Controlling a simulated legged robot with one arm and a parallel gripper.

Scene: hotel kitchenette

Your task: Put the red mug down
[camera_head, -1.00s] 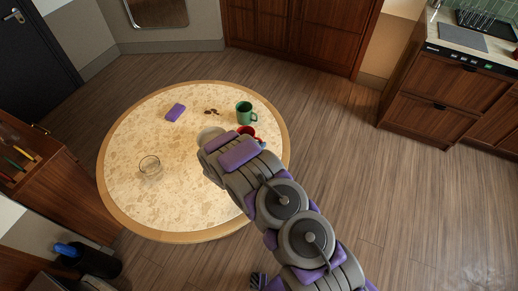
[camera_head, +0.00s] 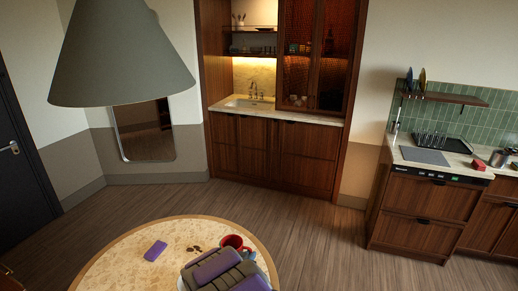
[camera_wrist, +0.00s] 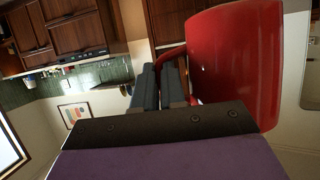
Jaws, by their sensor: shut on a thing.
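The red mug (camera_head: 236,242) shows in the head view just beyond my arm, over the far right part of the round table (camera_head: 126,245). In the wrist view the red mug (camera_wrist: 236,62) fills the upper right. Its handle is at the two grey fingers of my gripper (camera_wrist: 160,86), which are shut on it. In the head view my arm hides the fingers and the lower part of the mug. I cannot tell whether the mug's base touches the table.
A purple block (camera_head: 155,250) and some small brown pieces (camera_head: 195,249) lie on the table left of the mug. A grey lamp shade (camera_head: 120,55) hangs at the upper left. Bare tabletop shows between the block and the left rim.

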